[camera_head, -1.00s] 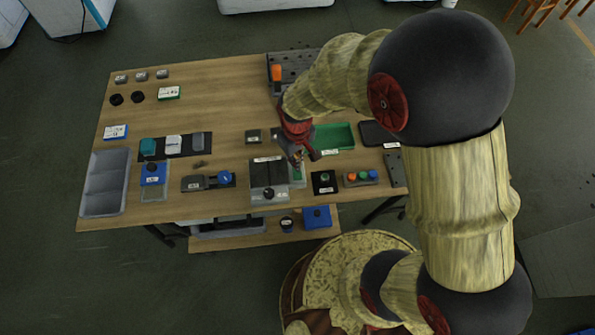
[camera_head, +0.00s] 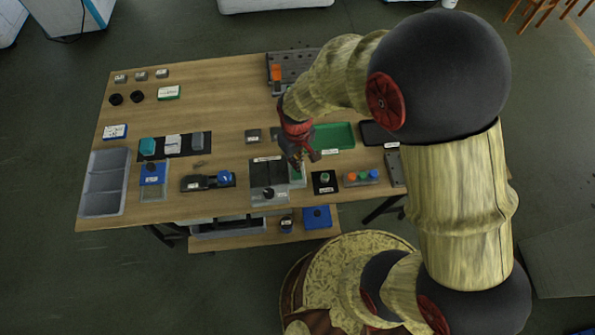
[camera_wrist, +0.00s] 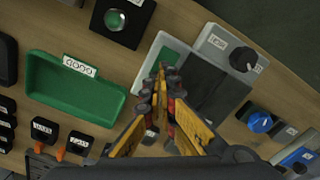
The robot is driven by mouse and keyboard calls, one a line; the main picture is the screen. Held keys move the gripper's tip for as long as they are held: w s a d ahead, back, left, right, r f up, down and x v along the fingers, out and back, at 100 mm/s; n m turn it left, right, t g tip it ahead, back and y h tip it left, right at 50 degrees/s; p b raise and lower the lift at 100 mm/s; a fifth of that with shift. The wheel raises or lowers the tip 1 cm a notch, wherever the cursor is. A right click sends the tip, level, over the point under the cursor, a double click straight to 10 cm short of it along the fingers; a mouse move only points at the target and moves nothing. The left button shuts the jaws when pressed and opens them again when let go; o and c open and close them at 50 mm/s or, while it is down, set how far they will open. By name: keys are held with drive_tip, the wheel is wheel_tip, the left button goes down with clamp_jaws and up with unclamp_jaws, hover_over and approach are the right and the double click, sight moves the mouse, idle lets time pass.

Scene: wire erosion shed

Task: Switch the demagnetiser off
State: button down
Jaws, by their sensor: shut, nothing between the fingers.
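A grey unit with two dark top plates and a black knob (camera_wrist: 243,59) appears to be the demagnetiser; I cannot read its labels surely. It stands near the table's front edge, also in the head view (camera_head: 262,176). A narrow grey panel with a green face (camera_wrist: 167,55) adjoins it on one side. My gripper (camera_wrist: 166,74) is shut and empty, with its fingertips over this panel beside the dark plates. It also shows in the head view (camera_head: 298,167). The fingers hide part of the panel, and I cannot tell whether they touch it.
A green tray (camera_wrist: 75,88) lies beside the panel. A black pad with a green button (camera_wrist: 115,19) stands near, as does a device with a blue knob (camera_wrist: 260,121). A grey divided bin (camera_head: 104,183) is at the table's left end. Bare wood shows at the back left.

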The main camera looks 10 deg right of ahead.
drive_tip(key=shift+f+b, duration=0.4)
drive_tip(key=shift+f, duration=0.35)
idle(0.3)
drive_tip(key=shift+r+p, duration=2.8)
drive_tip(key=shift+r, duration=0.7)
